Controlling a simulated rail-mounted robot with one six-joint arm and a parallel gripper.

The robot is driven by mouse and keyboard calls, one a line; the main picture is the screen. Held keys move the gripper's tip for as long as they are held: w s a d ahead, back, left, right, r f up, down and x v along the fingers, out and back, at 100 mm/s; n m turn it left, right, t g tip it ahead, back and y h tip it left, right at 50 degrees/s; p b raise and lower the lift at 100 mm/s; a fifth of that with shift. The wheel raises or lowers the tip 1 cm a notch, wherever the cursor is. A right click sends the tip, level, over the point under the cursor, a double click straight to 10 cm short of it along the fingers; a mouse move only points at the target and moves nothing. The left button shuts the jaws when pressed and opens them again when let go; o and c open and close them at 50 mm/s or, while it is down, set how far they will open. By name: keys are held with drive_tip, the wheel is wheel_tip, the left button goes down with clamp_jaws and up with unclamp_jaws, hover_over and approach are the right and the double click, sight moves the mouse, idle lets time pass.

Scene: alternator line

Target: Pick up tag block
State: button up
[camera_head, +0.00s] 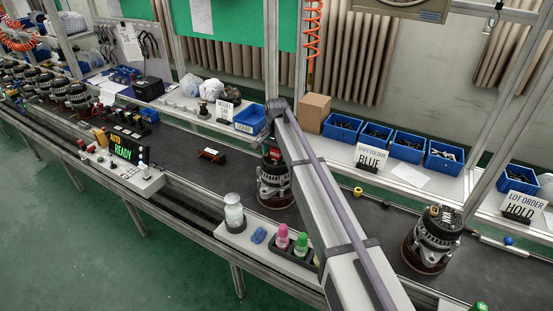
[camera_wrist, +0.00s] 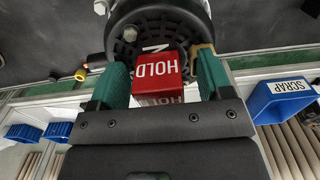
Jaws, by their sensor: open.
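The tag block (camera_wrist: 158,76) is red with white HOLD lettering, reading upside down in the wrist view. It sits at an alternator (camera_wrist: 155,22), against or on its dark end face; exact contact cannot be told. My gripper (camera_wrist: 161,64) is open, with one green finger on each side of the block. In the head view, the red block (camera_head: 275,153) shows small on top of the middle alternator (camera_head: 272,188), partly hidden by my arm.
Another alternator (camera_head: 431,240) stands to the right on the dark conveyor (camera_head: 350,207). Blue bins (camera_head: 342,127) and sign cards line the back shelf. A blue SCRAP bin (camera_wrist: 283,98) is right of my gripper in the wrist view. Bottles (camera_head: 282,236) stand along the front edge.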

drive_tip(key=shift+r, duration=0.1)
drive_tip(key=c, duration=1)
